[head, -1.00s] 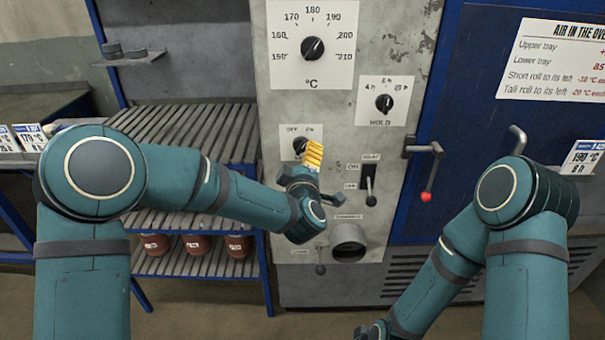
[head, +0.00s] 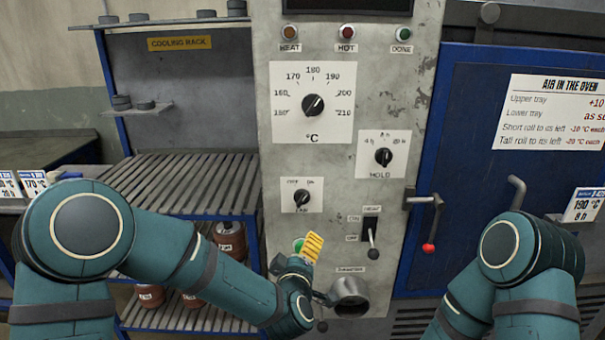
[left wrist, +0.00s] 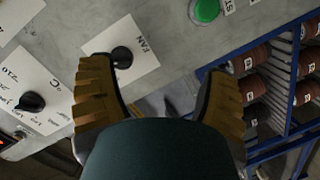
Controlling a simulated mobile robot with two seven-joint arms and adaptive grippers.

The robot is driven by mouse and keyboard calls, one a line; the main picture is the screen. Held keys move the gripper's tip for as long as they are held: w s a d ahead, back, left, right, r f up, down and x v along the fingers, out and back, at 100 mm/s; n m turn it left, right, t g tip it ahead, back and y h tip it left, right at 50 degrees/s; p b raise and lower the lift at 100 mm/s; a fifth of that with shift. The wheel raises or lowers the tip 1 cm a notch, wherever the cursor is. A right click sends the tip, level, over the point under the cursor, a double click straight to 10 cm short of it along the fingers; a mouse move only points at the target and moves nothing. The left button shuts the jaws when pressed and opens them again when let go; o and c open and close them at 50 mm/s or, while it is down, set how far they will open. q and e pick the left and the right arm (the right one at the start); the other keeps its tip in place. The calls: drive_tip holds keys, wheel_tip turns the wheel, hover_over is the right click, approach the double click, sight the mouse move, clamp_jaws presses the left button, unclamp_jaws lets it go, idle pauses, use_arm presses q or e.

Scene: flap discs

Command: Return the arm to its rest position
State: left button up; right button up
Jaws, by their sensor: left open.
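My left gripper (head: 312,248) is in front of the lower part of the grey control panel (head: 330,190), below the fan knob (head: 301,198) and near a green button (head: 298,245). In the left wrist view its two yellow-brown fingers (left wrist: 160,95) stand wide apart with nothing between them. The fan knob also shows past the left finger in that view (left wrist: 122,57). My left arm (head: 190,250) reaches in from the left. My right arm (head: 510,255) is at the right; its gripper is out of the picture.
The heat lever (head: 372,235) and a round outlet (head: 350,296) are close by at the right. The oven door handle with a red knob (head: 430,225) sticks out farther right. A slatted cooling rack (head: 180,185) stands left, with brown rolls (head: 229,240) on its lower shelves.

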use_arm(q)
drive_tip(key=s+a+f+m+g+h, duration=0.1)
drive_tip(key=s+a+f+m+g, duration=0.2)
drive_tip(key=f, duration=0.5)
drive_tip(key=s+a+f+m+g+h, duration=0.1)
drive_tip(key=s+f+g, duration=0.25)
drive_tip(key=f, duration=0.55)
drive_tip(key=s+a+f+m+g, duration=0.1)
drive_tip(key=s+a+f+g, duration=0.1)
drive_tip(key=s, duration=0.4)
drive_tip(key=s+a+f+m+g, duration=0.1)
drive_tip(key=s+f+g, duration=0.2)
drive_tip(key=s+f, duration=0.2)
drive_tip(key=s+a+f+m+g, duration=0.1)
drive_tip(key=s+a+f+g, duration=0.1)
drive_tip(key=s, duration=0.5)
wheel_tip(320, 180, down, 2)
drive_tip(key=shift+s+a+f+m+g, duration=0.15)
drive_tip(key=shift+s+a+m+g, duration=0.2)
drive_tip(key=shift+g, duration=0.2)
